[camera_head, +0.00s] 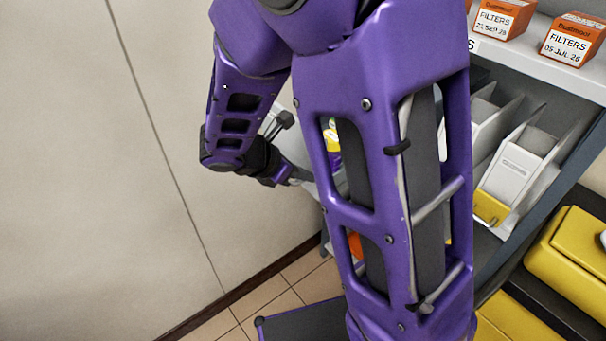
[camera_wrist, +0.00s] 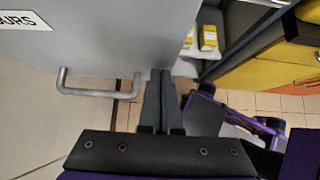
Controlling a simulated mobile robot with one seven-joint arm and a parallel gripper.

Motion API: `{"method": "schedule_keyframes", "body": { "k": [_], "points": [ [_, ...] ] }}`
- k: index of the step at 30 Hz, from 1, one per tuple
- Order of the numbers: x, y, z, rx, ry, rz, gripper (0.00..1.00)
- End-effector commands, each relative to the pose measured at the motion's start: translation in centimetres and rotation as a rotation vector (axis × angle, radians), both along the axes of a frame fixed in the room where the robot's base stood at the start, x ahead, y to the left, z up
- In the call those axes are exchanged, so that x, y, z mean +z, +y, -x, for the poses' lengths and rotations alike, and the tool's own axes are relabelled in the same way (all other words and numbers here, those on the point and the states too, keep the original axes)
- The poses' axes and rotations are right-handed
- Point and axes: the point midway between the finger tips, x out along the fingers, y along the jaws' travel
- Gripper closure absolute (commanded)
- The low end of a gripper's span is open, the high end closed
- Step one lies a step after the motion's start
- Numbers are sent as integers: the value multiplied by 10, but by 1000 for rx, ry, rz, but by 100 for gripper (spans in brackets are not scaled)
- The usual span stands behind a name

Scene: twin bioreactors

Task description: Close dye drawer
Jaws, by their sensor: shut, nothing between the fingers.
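In the wrist view a plain grey panel (camera_wrist: 110,35), which looks like the dye drawer's front, carries a white label (camera_wrist: 28,20) ending in "OURS". A grey bar handle (camera_wrist: 98,92) is fixed near its lower edge. My gripper (camera_wrist: 161,76) is shut and empty, with its fingertips by the panel's lower right part, to the right of the handle. Contact cannot be told. In the head view my gripper (camera_head: 304,180) is at the far side of my arm, which hides most of the drawer. How far the drawer stands out cannot be told.
White bins (camera_head: 515,165) stand in the shelf unit on the right, below orange filter boxes (camera_head: 572,40). Yellow cases (camera_head: 570,250) lie at lower right. A beige wall (camera_head: 100,170) bounds the left. Tiled floor (camera_head: 290,290) shows below. Small yellow-and-white boxes (camera_wrist: 208,38) show right of the panel.

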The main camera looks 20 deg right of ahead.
Motion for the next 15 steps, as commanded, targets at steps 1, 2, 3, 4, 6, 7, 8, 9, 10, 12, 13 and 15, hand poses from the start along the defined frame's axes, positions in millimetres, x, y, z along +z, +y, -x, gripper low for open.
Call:
{"method": "schedule_keyframes", "body": {
  "k": [1, 2, 3, 4, 6, 7, 8, 9, 10, 12, 13, 15],
  "points": [
    [0, 0, 0, 0, 0, 0, 100],
    [0, -1, 0, 0, 0, 0, 100],
    [0, -2, -1, -1, -1, 0, 100],
    [0, -3, -1, -1, 0, 0, 100],
    [0, -8, -3, -2, -1, 0, 100],
    [0, -10, -4, -4, -1, 0, 100],
    [0, -14, -5, -4, -1, 0, 100],
    [0, -19, -7, -5, -1, 1, 100],
    [0, -24, -9, -5, -1, 1, 100],
    [0, -37, -14, -6, -1, 0, 100],
    [0, -43, -17, -6, -1, 2, 100],
    [0, -59, -23, -8, -1, 1, 100]
  ]
}}
